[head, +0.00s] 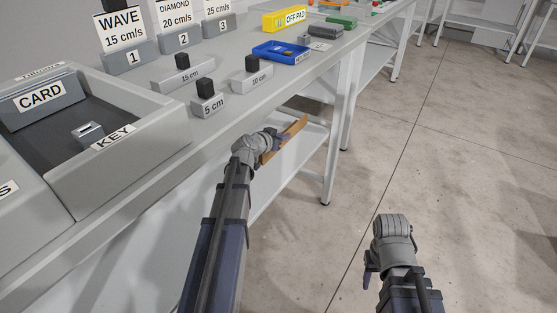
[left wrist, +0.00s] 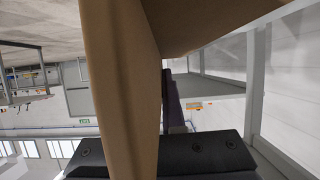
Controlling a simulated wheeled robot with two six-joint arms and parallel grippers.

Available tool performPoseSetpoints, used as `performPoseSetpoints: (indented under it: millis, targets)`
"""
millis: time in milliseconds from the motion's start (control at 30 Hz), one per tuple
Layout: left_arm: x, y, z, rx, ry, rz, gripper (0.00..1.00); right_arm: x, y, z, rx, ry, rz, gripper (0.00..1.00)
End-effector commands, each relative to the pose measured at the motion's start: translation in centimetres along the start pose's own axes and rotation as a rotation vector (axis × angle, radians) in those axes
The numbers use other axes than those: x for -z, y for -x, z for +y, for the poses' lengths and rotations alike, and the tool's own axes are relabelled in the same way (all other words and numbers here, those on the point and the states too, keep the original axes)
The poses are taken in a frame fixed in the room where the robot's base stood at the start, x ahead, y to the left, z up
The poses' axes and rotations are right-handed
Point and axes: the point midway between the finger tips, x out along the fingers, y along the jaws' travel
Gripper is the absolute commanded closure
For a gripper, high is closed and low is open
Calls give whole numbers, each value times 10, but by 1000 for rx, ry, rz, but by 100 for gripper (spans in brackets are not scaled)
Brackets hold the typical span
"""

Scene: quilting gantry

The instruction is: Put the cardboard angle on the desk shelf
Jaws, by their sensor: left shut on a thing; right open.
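The cardboard angle (head: 284,138) is a brown, L-shaped strip seen just beyond my left gripper in the head view. My left gripper (head: 268,140) is shut on it, in front of the desk's edge and above the lower desk shelf (head: 289,165). The angle fills the middle of the left wrist view (left wrist: 120,80), close to the camera, and hides much of what lies behind it. My left fingertips are mostly hidden by the wrist in the head view. My right gripper (head: 372,270) is open and empty over the floor at the lower right.
The desk top (head: 232,125) holds labelled blocks, a 5 cm block (head: 208,104), a blue tray (head: 281,51) and a box with a CARD sign (head: 41,96). A white desk leg (head: 335,150) stands right of the shelf. The floor (head: 460,170) at right is clear.

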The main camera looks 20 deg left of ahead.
Motion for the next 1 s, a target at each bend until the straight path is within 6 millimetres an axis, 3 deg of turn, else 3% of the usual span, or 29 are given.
performPoseSetpoints:
  millis: [33, 133, 433, 733, 1000]
  targets:
    - [-16, -7, 0, 0, 0, 0, 100, 1, -17, -2, 0, -2, 0, 50]
    - [-27, -11, 0, 0, 0, 0, 100, 2, -29, -3, 0, -5, 0, 50]
    - [-32, -13, 0, 0, 0, 0, 100, 2, -35, -4, 0, -4, 1, 50]
    - [-64, -26, 0, 0, 0, 0, 100, 4, -68, -7, 0, -4, 3, 50]
    - [-62, -26, 0, 0, 0, 0, 100, 4, -67, -7, 0, -4, 4, 50]
